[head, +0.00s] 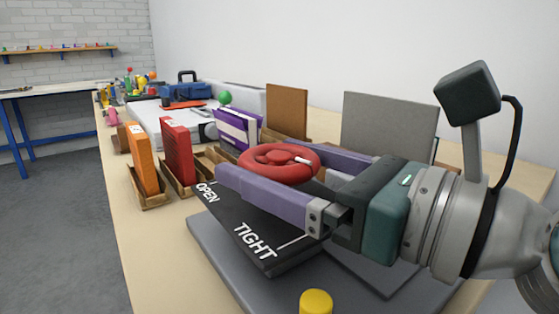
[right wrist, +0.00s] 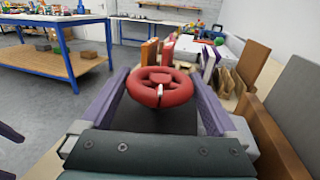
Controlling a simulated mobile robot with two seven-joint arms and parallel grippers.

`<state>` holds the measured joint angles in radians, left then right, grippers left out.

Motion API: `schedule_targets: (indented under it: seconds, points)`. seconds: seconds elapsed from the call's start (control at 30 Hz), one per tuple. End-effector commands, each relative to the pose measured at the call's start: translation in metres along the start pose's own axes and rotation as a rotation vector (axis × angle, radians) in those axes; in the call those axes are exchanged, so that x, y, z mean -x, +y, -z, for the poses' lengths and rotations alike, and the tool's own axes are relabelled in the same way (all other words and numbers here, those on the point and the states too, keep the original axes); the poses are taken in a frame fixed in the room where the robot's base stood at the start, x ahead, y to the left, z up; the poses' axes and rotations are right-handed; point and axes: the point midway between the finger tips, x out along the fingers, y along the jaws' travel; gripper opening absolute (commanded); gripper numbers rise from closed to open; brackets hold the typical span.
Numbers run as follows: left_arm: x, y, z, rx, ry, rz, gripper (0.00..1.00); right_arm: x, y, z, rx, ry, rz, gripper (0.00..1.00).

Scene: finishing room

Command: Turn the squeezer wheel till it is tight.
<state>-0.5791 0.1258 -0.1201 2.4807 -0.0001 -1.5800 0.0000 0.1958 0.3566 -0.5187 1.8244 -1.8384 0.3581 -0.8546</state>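The red squeezer wheel (head: 262,152) sits level above a black plate (head: 262,262) lettered OPEN at its far end and TIGHT at its near end, with a white line by TIGHT. A white mark on the wheel points toward my right gripper. My right gripper (head: 268,172) is open, one finger on each side of the wheel. In the right wrist view the wheel (right wrist: 160,76) stands between the spread fingertips (right wrist: 160,84), seemingly with small gaps. Dark purple pieces at that view's left edge may be my left gripper's fingers (right wrist: 12,152); the head view does not show it.
The plate lies on a grey base (head: 215,250) on the wooden table. A yellow knob (head: 316,302) stands at the near edge. Orange (head: 141,158) and red (head: 177,150) blocks in wooden holders stand left; brown (head: 287,110) and grey (head: 390,122) panels stand behind.

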Motion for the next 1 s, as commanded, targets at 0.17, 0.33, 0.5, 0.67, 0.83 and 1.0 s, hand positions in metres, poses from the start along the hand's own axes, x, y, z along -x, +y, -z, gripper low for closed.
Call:
schedule_targets:
  seconds: [0.17, 0.33, 0.5, 0.67, 0.83, 1.0]
  points:
    - [-0.0001, 0.0001, -0.0001, 0.0, 0.0, 0.0, 1.0, 0.0003, -0.0001, 0.0, 0.0, 0.0, 0.0, 0.73]
    - [-0.0001, 0.0005, -0.0001, 0.002, 0.0, -0.001, 1.0, 0.0004, -0.0001, -0.0001, 0.0, 0.0, 0.001, 0.54]
    - [-0.0001, 0.0016, 0.0001, 0.006, 0.0, -0.005, 1.0, 0.0004, -0.0002, -0.0002, 0.0, -0.001, 0.001, 0.37]
    - [-0.0001, 0.0026, 0.0003, 0.01, 0.0, -0.008, 1.0, 0.0004, -0.0002, -0.0002, 0.0, -0.001, 0.001, 0.37]
    - [-0.0001, 0.0026, 0.0002, 0.01, 0.0, -0.008, 1.0, 0.0004, -0.0002, -0.0003, 0.0, -0.001, 0.001, 0.37]
    - [-0.0001, 0.0026, 0.0001, 0.009, 0.0, -0.008, 1.0, 0.0004, -0.0003, -0.0004, 0.0, -0.001, 0.001, 0.36]
